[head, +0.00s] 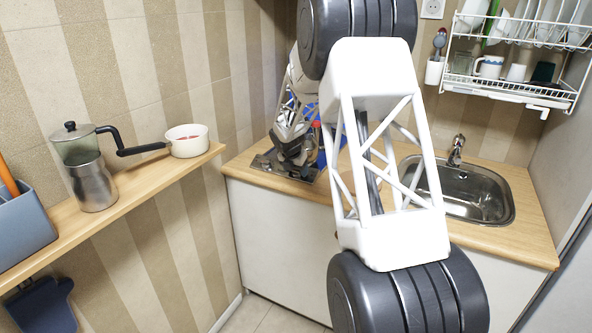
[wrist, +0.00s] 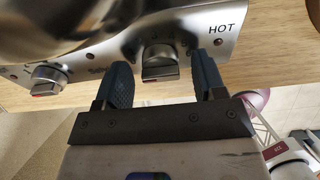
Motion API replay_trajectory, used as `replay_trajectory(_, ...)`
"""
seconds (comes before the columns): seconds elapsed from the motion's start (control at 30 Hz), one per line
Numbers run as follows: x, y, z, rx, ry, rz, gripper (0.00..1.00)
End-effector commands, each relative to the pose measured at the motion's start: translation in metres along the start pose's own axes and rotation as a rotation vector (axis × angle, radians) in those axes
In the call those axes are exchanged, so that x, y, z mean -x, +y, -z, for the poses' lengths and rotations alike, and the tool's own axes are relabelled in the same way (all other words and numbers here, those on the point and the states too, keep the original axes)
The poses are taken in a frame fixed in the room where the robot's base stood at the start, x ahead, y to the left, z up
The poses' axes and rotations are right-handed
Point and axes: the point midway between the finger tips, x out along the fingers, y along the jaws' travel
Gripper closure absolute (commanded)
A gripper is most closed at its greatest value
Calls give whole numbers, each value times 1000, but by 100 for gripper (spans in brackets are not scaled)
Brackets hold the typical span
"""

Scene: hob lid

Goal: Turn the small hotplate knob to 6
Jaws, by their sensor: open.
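In the wrist view a metal control knob (wrist: 160,69) sits on the steel front panel of the hob (wrist: 228,25). My gripper (wrist: 163,62) is open, with one dark finger on each side of this knob. A gap shows between the knob and each finger, so neither visibly grips it. A second knob (wrist: 48,79) is further left on the panel. In the head view the hob (head: 272,168) is on the counter, largely hidden by my arm.
A large shiny rounded metal thing (wrist: 60,22) covers the upper left of the wrist view. The wooden counter (head: 245,163) carries the hob, with a sink (head: 490,197) to the right. A shelf with a coffee pot (head: 93,185) and a white saucepan (head: 188,142) is at the left.

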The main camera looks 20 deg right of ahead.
Motion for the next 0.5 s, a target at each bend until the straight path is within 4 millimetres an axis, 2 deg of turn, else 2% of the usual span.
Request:
replay_trajectory(0.07,0,0,0,0,0,0,36)
replay_trajectory(0.1,0,0,0,0,0,0,39)
replay_trajectory(0.4,0,0,0,0,0,0,85)
replay_trajectory(0.5,0,0,0,-1,0,0,85)
